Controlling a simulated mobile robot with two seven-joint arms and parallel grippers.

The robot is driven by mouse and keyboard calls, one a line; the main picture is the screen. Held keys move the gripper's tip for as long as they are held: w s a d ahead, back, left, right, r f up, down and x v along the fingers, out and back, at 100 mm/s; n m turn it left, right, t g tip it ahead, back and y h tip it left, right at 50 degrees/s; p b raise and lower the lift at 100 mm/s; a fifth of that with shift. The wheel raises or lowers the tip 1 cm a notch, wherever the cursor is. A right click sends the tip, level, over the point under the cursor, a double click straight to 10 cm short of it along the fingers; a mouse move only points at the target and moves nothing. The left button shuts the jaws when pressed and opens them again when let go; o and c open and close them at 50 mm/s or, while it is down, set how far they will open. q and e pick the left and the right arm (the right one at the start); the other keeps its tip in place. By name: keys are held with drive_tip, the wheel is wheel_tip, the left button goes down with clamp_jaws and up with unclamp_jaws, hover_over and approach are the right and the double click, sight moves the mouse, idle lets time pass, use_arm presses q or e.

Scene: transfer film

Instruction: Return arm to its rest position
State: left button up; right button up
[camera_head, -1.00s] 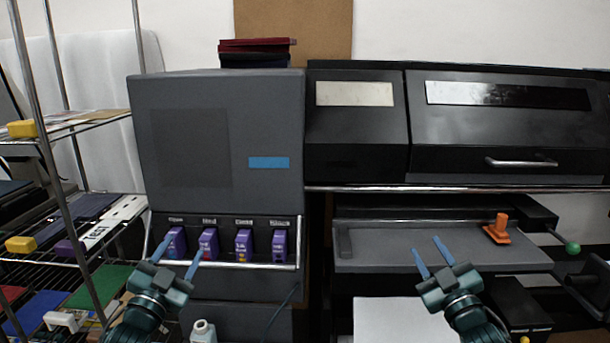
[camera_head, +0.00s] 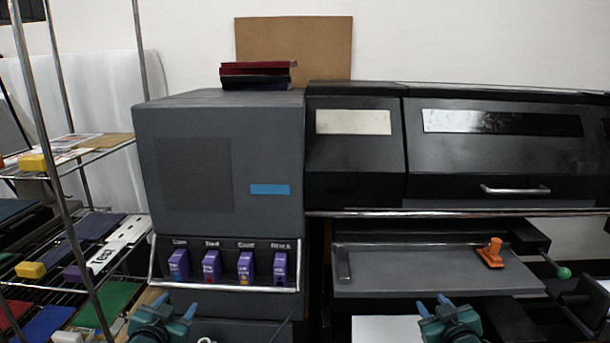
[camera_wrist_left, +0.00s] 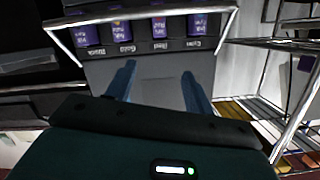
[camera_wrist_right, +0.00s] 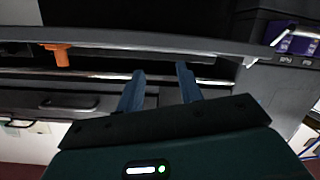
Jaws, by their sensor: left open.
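My left gripper (camera_head: 176,303) is low in the head view, in front of the grey printer cabinet and below its row of purple cartridges (camera_head: 212,266). Its blue fingers stand apart with nothing between them in the left wrist view (camera_wrist_left: 158,82). My right gripper (camera_head: 432,303) is low in the head view, in front of the grey printer tray (camera_head: 400,282). Its fingers are also apart and empty in the right wrist view (camera_wrist_right: 160,78). Neither gripper visibly touches anything. Most of both arms is below the head view's lower edge.
A wire rack (camera_head: 135,150) with yellow blocks and coloured sheets stands at the left. An orange handled tool (camera_head: 490,254) sits on the tray's right end. A silver rail (camera_head: 228,287) runs below the cartridges. A green knob (camera_head: 564,273) sticks out at the far right.

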use_arm(q)
drive_tip(key=s+d+f+g+h, duration=0.1)
drive_tip(key=s+d+f, duration=0.3)
drive_tip(key=s, duration=0.6)
drive_tip(key=s+d+f+g+h, duration=0.1)
drive_tip(key=s+d+f, duration=0.4)
drive_tip(key=s, duration=0.6)
drive_tip(key=s+d+f+g+h, duration=0.1)
drive_tip(key=s+d+f, duration=0.3)
drive_tip(key=s, duration=0.6)
drive_tip(key=shift+s+d+f+n+g, duration=0.15)
drive_tip(key=shift+d+f+n+g, duration=0.15)
drive_tip(key=shift+d+g, duration=0.45)
use_arm(e)
drive_tip(key=s+a+f+g+y, duration=0.1)
drive_tip(key=s+a+f, duration=0.3)
drive_tip(key=s, duration=0.6)
drive_tip(key=s+a+f+g+y, duration=0.1)
drive_tip(key=s+a+f, duration=0.4)
drive_tip(key=s, duration=0.6)
drive_tip(key=s+a+f+g+y, duration=0.1)
drive_tip(key=s+a+f, duration=0.3)
drive_tip(key=s, duration=0.6)
drive_tip(key=shift+s+a+f+m+g, duration=0.15)
drive_tip(key=shift+a+f+m+g, duration=0.15)
drive_tip(key=shift+a+g, duration=0.5)
